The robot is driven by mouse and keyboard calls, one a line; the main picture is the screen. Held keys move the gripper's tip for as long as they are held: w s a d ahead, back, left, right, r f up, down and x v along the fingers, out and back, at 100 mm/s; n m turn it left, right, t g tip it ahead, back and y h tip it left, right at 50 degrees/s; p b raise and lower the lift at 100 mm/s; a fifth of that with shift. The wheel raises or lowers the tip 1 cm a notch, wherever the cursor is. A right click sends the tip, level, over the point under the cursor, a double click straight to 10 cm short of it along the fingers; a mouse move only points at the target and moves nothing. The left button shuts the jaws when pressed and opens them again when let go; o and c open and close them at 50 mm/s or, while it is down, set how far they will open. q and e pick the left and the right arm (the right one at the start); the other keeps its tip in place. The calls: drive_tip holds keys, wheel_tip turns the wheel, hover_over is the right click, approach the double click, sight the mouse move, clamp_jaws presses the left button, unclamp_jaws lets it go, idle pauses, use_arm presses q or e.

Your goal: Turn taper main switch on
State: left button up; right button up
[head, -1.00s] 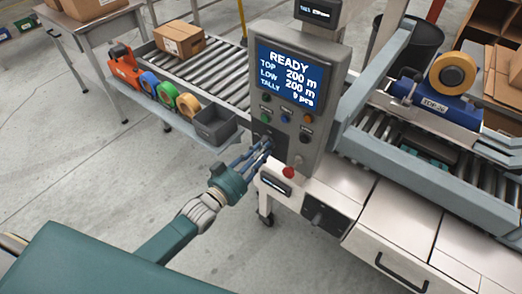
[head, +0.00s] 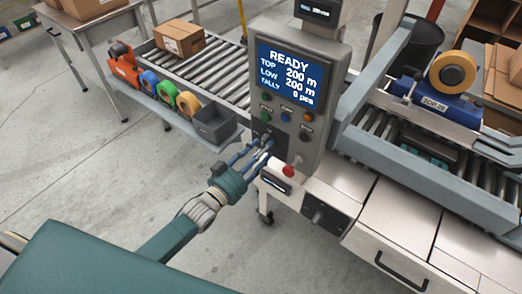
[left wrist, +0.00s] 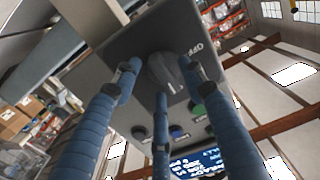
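The grey control console (head: 300,137) stands in the middle of the head view, its blue screen (head: 289,77) lit with READY, TOP 200 m, LOW 200 m and a tally line. A black rotary switch (left wrist: 166,72) sits on a dark plate low on the console, with a partly hidden label beside it. My left gripper (head: 262,150) is at this plate. In the left wrist view its blue fingers (left wrist: 163,85) stand spread around the switch, with gaps visible at both sides. Whether any finger touches it is unclear. My right gripper is not in view.
A red push button (head: 289,171) is just right of the fingers. Several small buttons (head: 285,114) sit under the screen. A grey bin (head: 215,124) and tape rolls (head: 165,94) are left of the console. Open floor (head: 110,165) lies at left.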

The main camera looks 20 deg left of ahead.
use_arm(q)
drive_tip(key=shift+s, duration=0.1)
drive_tip(key=v, duration=1.1)
drive_tip(key=shift+s+a, duration=0.15)
drive_tip(key=shift+s, duration=0.25)
drive_tip(key=s+a+f+n+g+y, duration=0.15)
drive_tip(key=s+f, duration=0.25)
drive_tip(key=f, duration=0.7)
drive_tip(key=s+a+f+g+y, duration=0.2)
drive_tip(key=s+f+g, duration=0.15)
drive_tip(key=f, duration=0.65)
drive_tip(key=s+a+f+g+y, duration=0.2)
drive_tip(key=s+f, duration=0.2)
drive_tip(key=f, duration=0.7)
drive_tip(key=s+d+f+g, duration=0.1)
drive_tip(key=s+f+g, duration=0.2)
drive_tip(key=s, duration=0.6)
drive_tip(key=s+f+g, duration=0.3)
drive_tip(key=s+f, duration=0.5)
drive_tip(key=s, duration=0.1)
drive_tip(key=s+d+f+g, duration=0.1)
drive_tip(key=s+f+g, duration=0.2)
drive_tip(key=s, duration=0.6)
wheel_tip(320, 180, down, 2)
drive_tip(key=shift+d+f+y, duration=0.15)
drive_tip(key=shift+d+y, duration=0.2)
drive_tip(key=shift+s, duration=0.1)
